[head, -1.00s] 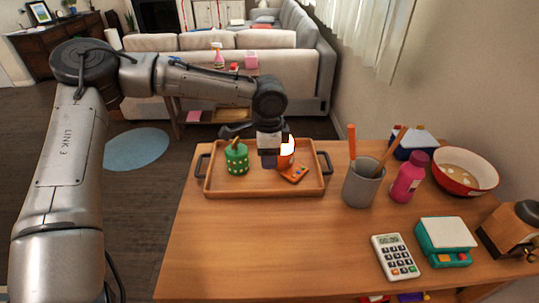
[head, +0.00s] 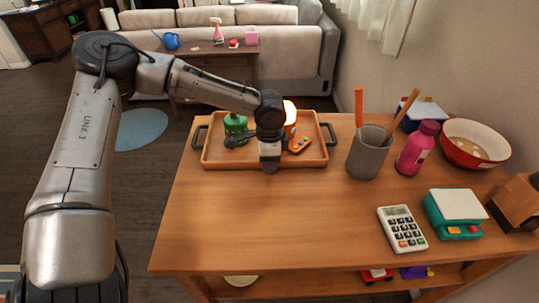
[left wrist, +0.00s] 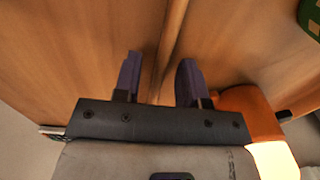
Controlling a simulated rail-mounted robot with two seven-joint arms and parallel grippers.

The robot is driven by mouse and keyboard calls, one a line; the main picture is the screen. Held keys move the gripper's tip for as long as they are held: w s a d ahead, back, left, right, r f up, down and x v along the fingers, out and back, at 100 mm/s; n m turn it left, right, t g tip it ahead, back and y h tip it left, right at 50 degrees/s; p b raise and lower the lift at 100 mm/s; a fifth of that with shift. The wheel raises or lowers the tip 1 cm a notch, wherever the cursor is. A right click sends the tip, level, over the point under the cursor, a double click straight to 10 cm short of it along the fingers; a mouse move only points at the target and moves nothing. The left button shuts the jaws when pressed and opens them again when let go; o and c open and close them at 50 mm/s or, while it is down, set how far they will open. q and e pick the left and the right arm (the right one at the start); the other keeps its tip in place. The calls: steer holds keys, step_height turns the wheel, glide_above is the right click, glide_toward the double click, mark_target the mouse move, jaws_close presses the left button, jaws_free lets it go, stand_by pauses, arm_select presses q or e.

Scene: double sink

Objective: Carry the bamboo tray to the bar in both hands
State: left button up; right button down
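The bamboo tray (head: 215,158) lies on the wooden table, with a dark handle at its left end (head: 197,136) and another at its right end (head: 330,134). On it are a green pot-like thing (head: 235,124), an orange piece with a bright glowing top (head: 290,112) and a flat orange piece with buttons (head: 300,144). My left gripper (head: 269,165) points down at the tray's near edge, midway along. In the left wrist view its fingers (left wrist: 158,80) are apart, with a wooden rim (left wrist: 174,40) running between them. Contact is unclear. My right gripper is not visible.
To the tray's right stand a grey utensil cup (head: 368,155), a pink bottle (head: 415,150) and a red bowl (head: 475,148). A calculator (head: 402,230) and a teal scale (head: 455,215) lie nearer. The table's front left is clear. A sofa (head: 290,50) and low table (head: 215,65) stand behind.

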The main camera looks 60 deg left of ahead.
arm_select(q)
steer(key=shift+f, duration=0.3)
steer(key=shift+c, duration=0.4)
jaws_close()
